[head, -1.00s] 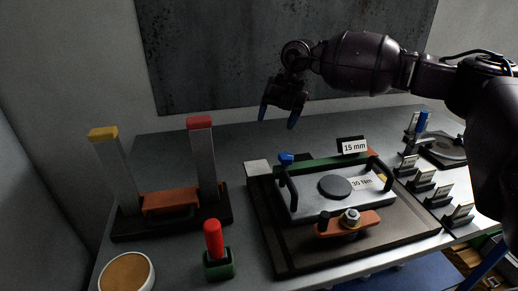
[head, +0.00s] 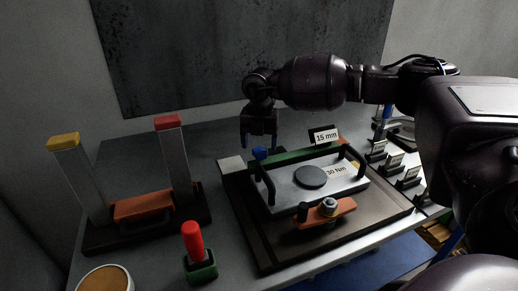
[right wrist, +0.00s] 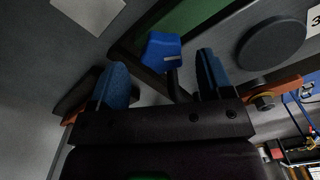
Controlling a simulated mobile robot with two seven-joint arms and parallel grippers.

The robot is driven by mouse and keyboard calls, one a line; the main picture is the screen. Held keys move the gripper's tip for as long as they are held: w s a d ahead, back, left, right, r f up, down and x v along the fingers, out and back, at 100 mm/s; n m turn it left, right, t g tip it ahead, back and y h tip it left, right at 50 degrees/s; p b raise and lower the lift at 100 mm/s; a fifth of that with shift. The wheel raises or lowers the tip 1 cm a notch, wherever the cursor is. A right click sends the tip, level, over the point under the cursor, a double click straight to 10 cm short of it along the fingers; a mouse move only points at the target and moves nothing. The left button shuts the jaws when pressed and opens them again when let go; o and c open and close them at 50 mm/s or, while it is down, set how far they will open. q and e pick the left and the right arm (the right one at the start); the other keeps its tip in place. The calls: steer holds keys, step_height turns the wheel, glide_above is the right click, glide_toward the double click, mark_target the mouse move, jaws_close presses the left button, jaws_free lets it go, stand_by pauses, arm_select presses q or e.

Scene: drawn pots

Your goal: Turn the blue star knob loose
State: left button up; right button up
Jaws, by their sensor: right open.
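The blue star knob (head: 260,153) stands at the back left corner of the grey plate with two black handles (head: 285,193). My right gripper (head: 259,143) is just above and behind it, fingers pointing down. In the right wrist view the knob (right wrist: 162,52) shows in the gap between the two blue fingertips, a little beyond them. The jaws (right wrist: 161,75) are open, and I see no contact with the knob. The knob's lower part is hard to make out. My left gripper is not in view.
A green bar (head: 300,155) with a "15 mm" sign (head: 325,136) runs beside the knob. An orange clamp piece (head: 338,214) lies in front of the plate. Two upright posts (head: 174,160) stand left, with a red-handled tool (head: 193,240) nearer. Small labelled stands (head: 393,162) line the right.

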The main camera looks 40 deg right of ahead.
steer(key=shift+f, duration=1.1)
steer(key=shift+c, duration=0.5)
steer(key=c, duration=0.8)
